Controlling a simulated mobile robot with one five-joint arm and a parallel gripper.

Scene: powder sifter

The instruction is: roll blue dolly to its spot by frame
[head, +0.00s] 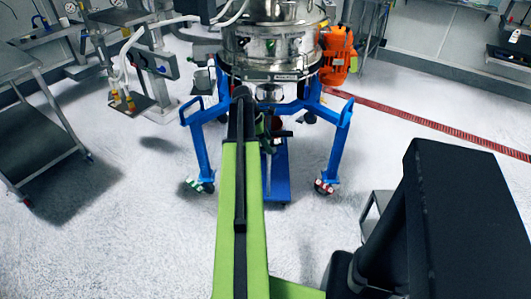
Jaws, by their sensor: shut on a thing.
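The blue dolly (279,180) stands on the floor at the middle of the head view, between the front legs of the blue frame (197,150). Its long flat blue part shows to the right of my arm; my arm hides its left side. My gripper (277,134) is dark and sits at the dolly's upper far end, below the sifter. It is shut on the dolly, but the exact grip point is too small and partly hidden. The frame carries the round steel sifter (268,45) with an orange motor (338,55) at its right. No marked spot is clearly visible.
A steel cart (35,130) stands at the left, and a stand with hoses (140,75) is behind it. The frame's right front caster (325,187) is close to the dolly. A red floor grate (440,123) runs at right. The near-left floor is clear.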

